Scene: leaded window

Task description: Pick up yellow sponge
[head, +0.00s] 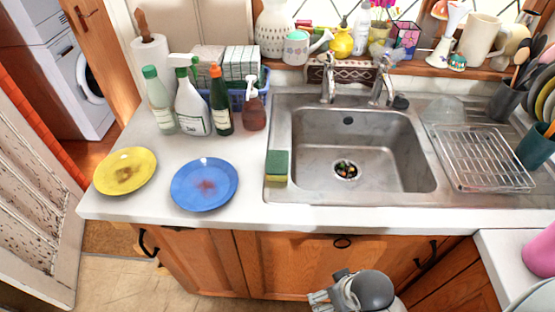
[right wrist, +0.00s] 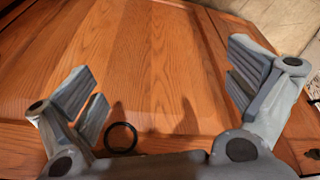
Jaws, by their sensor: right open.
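A yellow sponge with a green top (head: 277,166) lies on the left rim of the metal sink (head: 375,197) in the head view. My right gripper (head: 318,301) is low in front of the wooden cabinet doors, below the counter edge and well under the sponge. In the right wrist view its two fingers (right wrist: 165,92) are spread wide with nothing between them, facing the cabinet wood. The sponge does not show in the right wrist view. My left gripper is in neither view.
A blue plate (head: 204,185) and a yellow plate (head: 125,171), both stained, lie left of the sink. Several bottles (head: 191,108) stand behind them. A wire drying rack (head: 482,160) is on the right. The counter's front edge overhangs the cabinets (head: 290,262).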

